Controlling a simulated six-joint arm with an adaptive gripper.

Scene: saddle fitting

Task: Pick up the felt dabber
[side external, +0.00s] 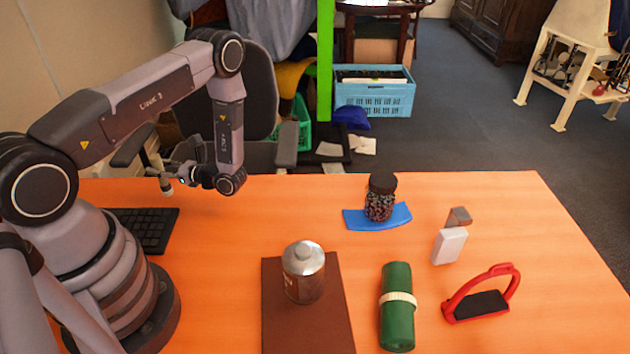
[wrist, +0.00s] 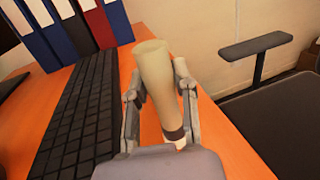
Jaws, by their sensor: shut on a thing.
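The felt dabber (wrist: 156,72) is a pale cream cylinder with a dark band near its lower end in the wrist view. My gripper (wrist: 160,96) is shut on it, with one finger on each side. In the side external view my gripper (side external: 163,177) is at the far left of the table, above the area near the keyboard. A small pale end of the dabber (side external: 168,191) shows below the fingers there. It appears held above the orange surface, but the gap is hard to judge.
A black keyboard (side external: 147,229) lies near the gripper. A metal can (side external: 303,273) stands on a brown board (side external: 310,335). A jar (side external: 380,199) stands on a blue cloth (side external: 355,219). A green roll (side external: 397,325), a white-and-brown piece (side external: 449,246) and a red stirrup (side external: 450,306) lie right.

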